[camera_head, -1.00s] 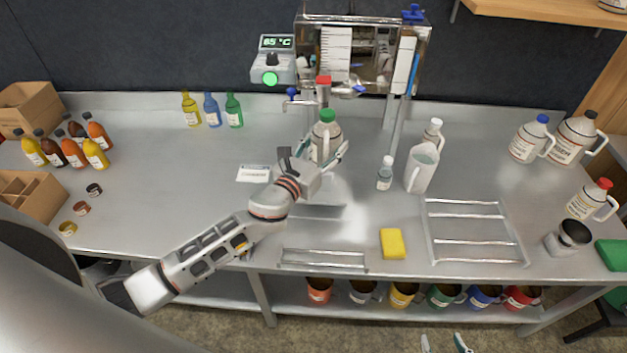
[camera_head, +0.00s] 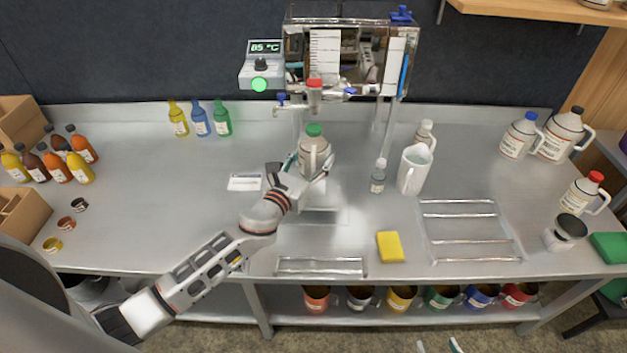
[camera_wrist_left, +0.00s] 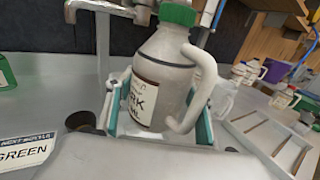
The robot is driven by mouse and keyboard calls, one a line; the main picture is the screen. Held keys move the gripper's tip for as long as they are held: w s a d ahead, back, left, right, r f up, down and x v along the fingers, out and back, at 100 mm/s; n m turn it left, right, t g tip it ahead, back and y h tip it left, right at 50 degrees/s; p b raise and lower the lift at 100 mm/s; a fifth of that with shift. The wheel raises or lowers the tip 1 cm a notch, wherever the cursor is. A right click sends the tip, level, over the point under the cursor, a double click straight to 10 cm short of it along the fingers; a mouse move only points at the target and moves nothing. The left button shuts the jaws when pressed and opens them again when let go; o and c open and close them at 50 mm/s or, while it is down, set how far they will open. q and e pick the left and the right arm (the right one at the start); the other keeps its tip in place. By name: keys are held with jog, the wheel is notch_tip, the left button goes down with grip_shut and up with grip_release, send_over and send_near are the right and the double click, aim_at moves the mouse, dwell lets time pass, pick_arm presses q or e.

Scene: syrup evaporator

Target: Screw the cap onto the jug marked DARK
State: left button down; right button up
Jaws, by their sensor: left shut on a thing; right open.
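The jug marked DARK (camera_head: 316,158) is a pale jug with a side handle and a green cap (camera_head: 314,130) on its mouth. In the left wrist view, the jug (camera_wrist_left: 160,75) shows the letters "RK" on its label, with the rest hidden, and the green cap (camera_wrist_left: 180,12) is cut by the top edge. My left gripper (camera_head: 309,172) is shut on the jug, one finger on each side of its body. Whether the jug touches the bench is unclear. My right gripper (camera_head: 438,346) is open and empty at the bottom edge of the head view.
The evaporator (camera_head: 347,55) with its red-topped tap (camera_head: 314,88) stands behind the jug. A white pitcher (camera_head: 413,170) and small bottle (camera_head: 378,177) stand to the right. A yellow sponge (camera_head: 389,246) and wire rack (camera_head: 463,232) lie at front right.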

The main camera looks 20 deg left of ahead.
pick_arm(q)
jog(key=shift+f, duration=0.8)
pick_arm(e)
jog(key=shift+s+f, duration=0.1)
jog(key=shift+f, duration=0.55)
jog(key=shift+a, duration=0.1)
pick_arm(q)
notch_tip(320, 180, down, 4)
jog(key=b, duration=0.3)
jog(key=shift+r, duration=0.15)
jog(key=shift+f, duration=0.2)
jog(key=shift+r, duration=0.2)
pick_arm(e)
jog(key=f, duration=0.3)
jog(key=shift+s+f, duration=0.15)
jog(key=shift+s, duration=0.2)
pick_arm(q)
jog(key=shift+f, duration=0.1)
jog(key=shift+f+b, duration=0.3)
pick_arm(e)
jog(key=shift+f, duration=0.2)
pick_arm(q)
jog(key=shift+f, duration=0.1)
pick_arm(e)
jog(key=shift+f, duration=0.1)
